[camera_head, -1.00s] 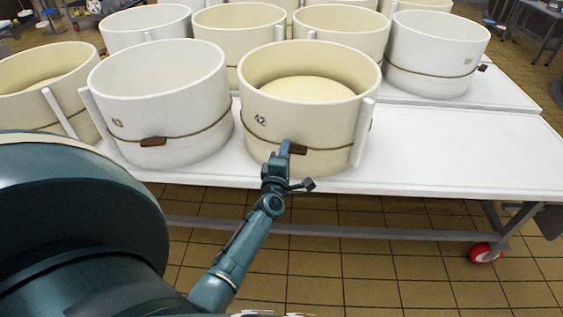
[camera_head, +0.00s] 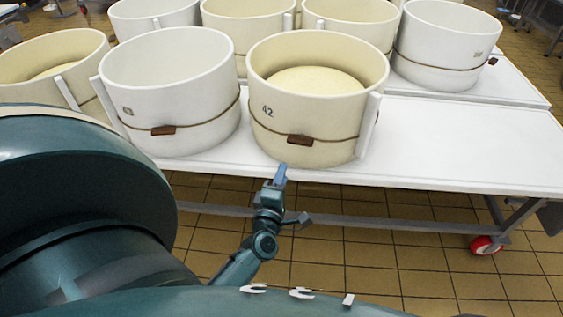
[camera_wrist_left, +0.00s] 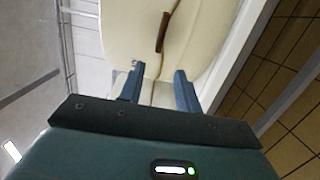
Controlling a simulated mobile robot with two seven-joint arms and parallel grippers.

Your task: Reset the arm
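My left gripper (camera_head: 280,176) is in front of the table's edge and a little below the cream mould (camera_head: 330,128) marked 42. It appears apart from the mould. In the left wrist view the two blue fingers of my left gripper (camera_wrist_left: 158,70) are spread with nothing between them. The cream mould (camera_wrist_left: 158,40) with its cord and brown toggle lies beyond the fingertips there. In the head view the brown toggle (camera_head: 300,140) sits on the mould's cord. My right gripper does not show.
A white mould (camera_head: 165,95) stands left of mould 42, and several more moulds stand behind. The white table (camera_head: 460,150) is bare at the right. It has a red caster (camera_head: 484,245). Tiled floor (camera_head: 390,265) lies open in front.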

